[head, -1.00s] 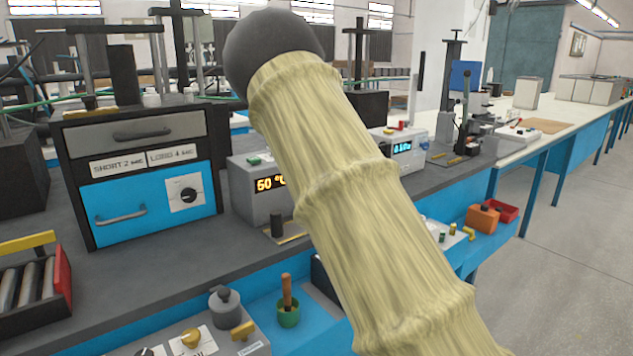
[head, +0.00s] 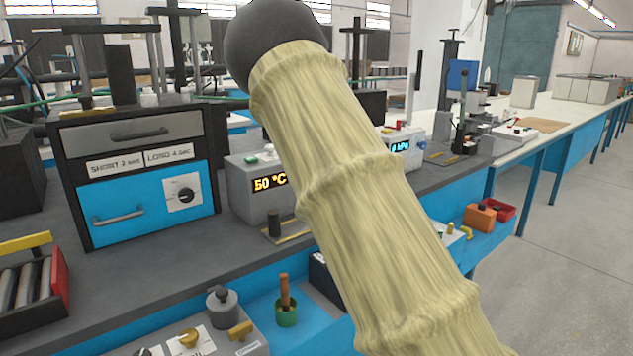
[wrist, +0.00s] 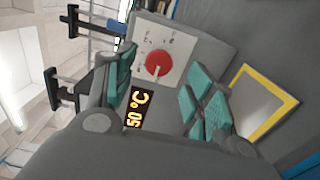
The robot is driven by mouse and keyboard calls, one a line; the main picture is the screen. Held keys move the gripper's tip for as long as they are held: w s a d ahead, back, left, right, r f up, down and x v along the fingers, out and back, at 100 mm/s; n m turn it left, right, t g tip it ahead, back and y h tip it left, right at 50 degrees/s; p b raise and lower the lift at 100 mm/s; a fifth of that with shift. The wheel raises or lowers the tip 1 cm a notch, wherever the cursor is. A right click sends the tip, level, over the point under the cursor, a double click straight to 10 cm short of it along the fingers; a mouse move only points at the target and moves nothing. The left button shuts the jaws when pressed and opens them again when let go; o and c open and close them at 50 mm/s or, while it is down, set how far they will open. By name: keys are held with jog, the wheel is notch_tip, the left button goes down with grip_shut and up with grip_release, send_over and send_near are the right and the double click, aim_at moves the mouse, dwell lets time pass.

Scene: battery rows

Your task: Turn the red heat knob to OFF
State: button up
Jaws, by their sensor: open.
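The red heat knob (wrist: 158,64) sits on a white plate (wrist: 178,43) on a grey unit, in the wrist view. A short white mark shows on the knob's lower part; the small lettering around it is unreadable. My gripper (wrist: 160,84) is open, with its teal-padded fingers to either side below the knob in the picture. No contact with the knob is visible. The unit's amber display (wrist: 138,109) reads 50 °C. In the head view the grey unit (head: 243,195) stands on the bench, while my sleeved arm hides the knob and gripper.
A blue-fronted oven (head: 150,190) stands left of the unit. A dark peg on a brass base (head: 275,226) stands before it. A second instrument (head: 405,140) with a lit display is behind my arm. A yellow-edged frame (wrist: 270,105) lies right in the wrist view.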

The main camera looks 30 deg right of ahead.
jog(key=s, duration=0.7)
jog(key=shift+s+d, duration=0.25)
jog(key=shift+d, duration=0.05)
